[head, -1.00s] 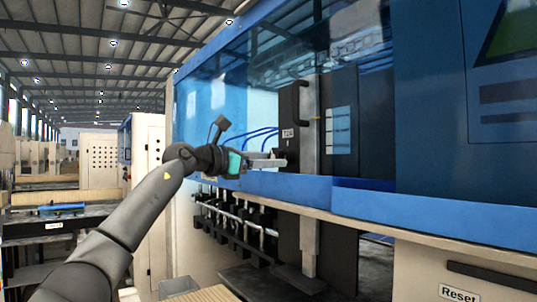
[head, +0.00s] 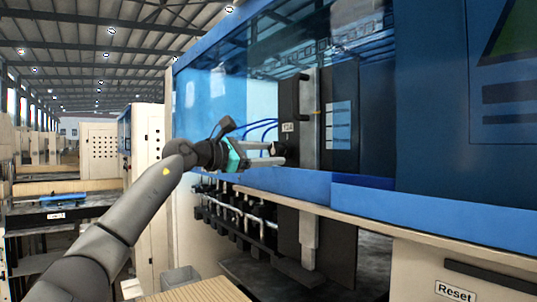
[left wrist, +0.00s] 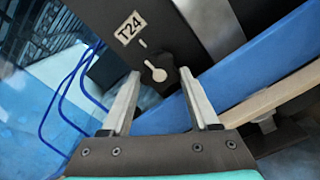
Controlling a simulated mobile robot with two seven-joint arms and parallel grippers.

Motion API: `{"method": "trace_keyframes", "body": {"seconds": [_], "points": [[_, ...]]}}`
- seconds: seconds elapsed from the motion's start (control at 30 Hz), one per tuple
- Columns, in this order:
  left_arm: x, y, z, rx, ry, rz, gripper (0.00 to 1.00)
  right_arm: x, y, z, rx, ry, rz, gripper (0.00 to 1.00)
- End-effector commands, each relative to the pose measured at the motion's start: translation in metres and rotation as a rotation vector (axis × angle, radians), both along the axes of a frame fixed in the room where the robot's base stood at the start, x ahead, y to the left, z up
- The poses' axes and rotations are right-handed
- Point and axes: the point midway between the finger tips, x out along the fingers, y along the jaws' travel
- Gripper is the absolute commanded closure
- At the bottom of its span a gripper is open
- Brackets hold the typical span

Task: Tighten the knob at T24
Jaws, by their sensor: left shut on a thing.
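The exact finger contact is hard to see. My right gripper is not in view.
A blue ledge (head: 300,187) runs below the block. A pale metal upright (head: 310,120) stands right of the label. Blue hoses (head: 262,128) curve at its left. Several dark fittings on a rail (head: 235,215) sit below. A Reset label (head: 455,291) is at lower right.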

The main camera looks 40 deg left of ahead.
Motion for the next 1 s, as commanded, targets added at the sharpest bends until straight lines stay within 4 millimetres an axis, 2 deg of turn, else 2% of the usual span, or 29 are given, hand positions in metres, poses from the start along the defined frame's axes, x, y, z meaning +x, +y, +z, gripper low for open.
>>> {"method": "trace_keyframes", "body": {"seconds": [0.1, 0.13, 0.37, 0.4, 0.8, 1.0], "points": [[0.0, 0.0007, -0.0023, 0.005, 0.006, 0.001, 0.94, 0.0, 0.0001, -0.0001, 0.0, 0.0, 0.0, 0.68], [0.0, 0.0007, -0.0023, 0.005, 0.006, 0.002, 0.36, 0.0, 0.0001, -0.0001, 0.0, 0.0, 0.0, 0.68], [0.0, 0.0005, -0.0017, 0.003, 0.005, 0.0, 0.11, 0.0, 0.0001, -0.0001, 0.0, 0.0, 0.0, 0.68], [0.0001, 0.0003, -0.0018, 0.003, 0.005, 0.0, 0.08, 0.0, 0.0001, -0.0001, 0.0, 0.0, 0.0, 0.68], [0.0009, -0.0015, -0.0032, 0.0, 0.009, -0.004, 0.08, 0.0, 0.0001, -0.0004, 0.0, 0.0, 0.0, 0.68], [0.0009, -0.0023, -0.0038, -0.07, 0.028, -0.004, 0.08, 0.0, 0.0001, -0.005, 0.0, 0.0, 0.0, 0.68]]}}
